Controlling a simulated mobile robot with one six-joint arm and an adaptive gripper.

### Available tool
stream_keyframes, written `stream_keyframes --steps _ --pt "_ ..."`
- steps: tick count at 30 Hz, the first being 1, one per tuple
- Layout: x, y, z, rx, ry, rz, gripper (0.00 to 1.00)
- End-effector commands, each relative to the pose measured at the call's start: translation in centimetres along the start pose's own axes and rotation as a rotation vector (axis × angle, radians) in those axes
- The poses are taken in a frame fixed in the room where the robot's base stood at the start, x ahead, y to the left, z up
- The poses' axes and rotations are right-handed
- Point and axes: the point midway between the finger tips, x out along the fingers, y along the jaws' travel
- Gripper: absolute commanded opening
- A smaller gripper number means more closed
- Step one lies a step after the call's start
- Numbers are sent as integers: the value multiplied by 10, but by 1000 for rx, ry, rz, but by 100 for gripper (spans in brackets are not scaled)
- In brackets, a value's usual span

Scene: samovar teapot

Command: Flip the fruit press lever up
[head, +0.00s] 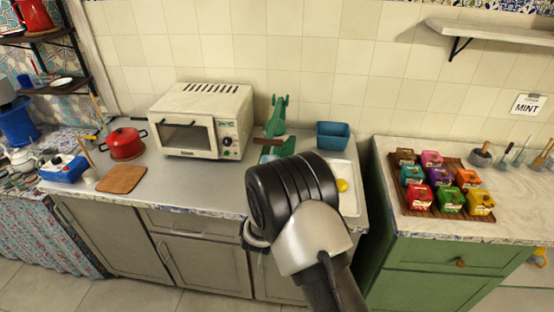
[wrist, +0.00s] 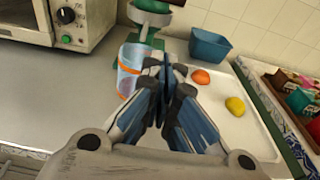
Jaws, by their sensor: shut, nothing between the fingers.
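The green fruit press (head: 277,118) stands on the counter right of the oven, partly behind my arm in the head view. A dark red-brown bar (head: 268,142), which looks like its lever handle, lies roughly level in front of it. In the wrist view the press (wrist: 150,18) shows at the top, cut off by the frame, with a clear orange-banded cup (wrist: 131,68) below it. My gripper (wrist: 172,78) is shut and empty, just right of the cup in that view. Whether it touches the lever cannot be told. My arm hides the gripper in the head view.
The cream oven (head: 203,120) stands left of the press. A blue bin (head: 333,136) stands at the back right. A white tray (wrist: 246,128) holds an orange fruit (wrist: 200,77) and a yellow lemon (wrist: 235,106). The counter front left of the gripper is clear.

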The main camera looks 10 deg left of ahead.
Motion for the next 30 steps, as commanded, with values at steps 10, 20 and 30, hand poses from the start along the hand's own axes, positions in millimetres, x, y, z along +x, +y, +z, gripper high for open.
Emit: stream_keyframes --steps 10,20,30 --pt "51 -2 -2 2 -3 -3 0" --pt "95 0 16 2 -3 -1 0" --pt "86 -1 38 1 0 -1 0"
